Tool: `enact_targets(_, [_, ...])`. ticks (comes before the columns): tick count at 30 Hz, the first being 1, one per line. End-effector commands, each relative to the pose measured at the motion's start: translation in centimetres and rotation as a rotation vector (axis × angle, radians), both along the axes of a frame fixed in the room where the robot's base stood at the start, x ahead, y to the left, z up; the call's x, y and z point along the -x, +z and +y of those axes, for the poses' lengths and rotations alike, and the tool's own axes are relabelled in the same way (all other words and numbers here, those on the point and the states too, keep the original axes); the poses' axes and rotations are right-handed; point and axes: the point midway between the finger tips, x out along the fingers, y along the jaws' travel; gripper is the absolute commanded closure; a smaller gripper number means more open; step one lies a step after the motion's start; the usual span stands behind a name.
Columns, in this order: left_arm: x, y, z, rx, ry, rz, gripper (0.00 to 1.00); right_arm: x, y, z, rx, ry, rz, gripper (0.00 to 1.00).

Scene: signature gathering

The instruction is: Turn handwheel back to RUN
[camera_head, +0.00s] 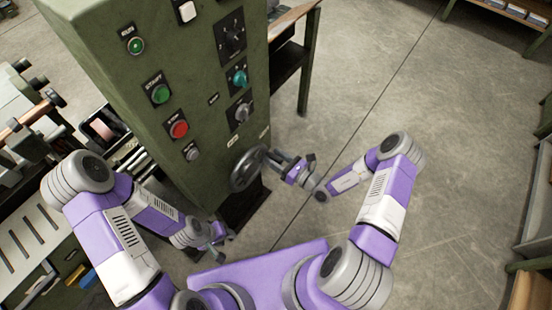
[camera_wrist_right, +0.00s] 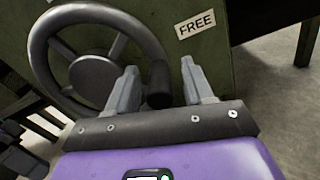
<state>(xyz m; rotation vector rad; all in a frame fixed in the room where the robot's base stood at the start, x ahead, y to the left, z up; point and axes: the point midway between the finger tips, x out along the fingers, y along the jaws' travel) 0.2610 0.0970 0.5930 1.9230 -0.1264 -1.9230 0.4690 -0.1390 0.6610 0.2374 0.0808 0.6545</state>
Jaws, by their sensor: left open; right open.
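The grey handwheel (camera_head: 249,169) is mounted low on the front of the green machine cabinet (camera_head: 205,100). In the right wrist view the handwheel (camera_wrist_right: 92,78) fills the upper left, with its hub, spokes and rim showing. Its dark crank handle (camera_wrist_right: 158,86) stands between the open fingers of my right gripper (camera_wrist_right: 160,88). I cannot tell whether either finger touches it. A label reading FREE (camera_wrist_right: 195,24) is on the cabinet, right of the wheel. My left gripper (camera_head: 219,236) is open and empty, low and left of the wheel.
Above the wheel, the panel carries a green button (camera_head: 160,94), a red button (camera_head: 179,129) and several rotary knobs. Benches with tools stand at the left. A wooden-topped table (camera_head: 296,14) is behind the cabinet. The concrete floor (camera_head: 400,90) to the right is clear.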

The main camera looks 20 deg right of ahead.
Motion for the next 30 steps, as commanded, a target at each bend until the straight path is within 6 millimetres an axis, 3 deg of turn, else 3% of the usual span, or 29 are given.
enact_targets(3, [0.0, 0.0, 0.0, 0.000, 0.000, 0.000, 0.60, 0.0, 0.0, 0.0, 0.000, 0.000, 0.000, 0.50])
enact_targets(13, [0.0, 0.0, 0.0, 0.000, 0.000, 0.000, 0.60, 0.0, 0.0, 0.0, 0.000, 0.000, 0.000, 1.00])
enact_targets(30, [0.0, 0.6, 0.0, 0.000, 0.000, 0.000, 0.60, -0.3, 0.6, 1.1, 0.037, 0.024, -0.030, 1.00])
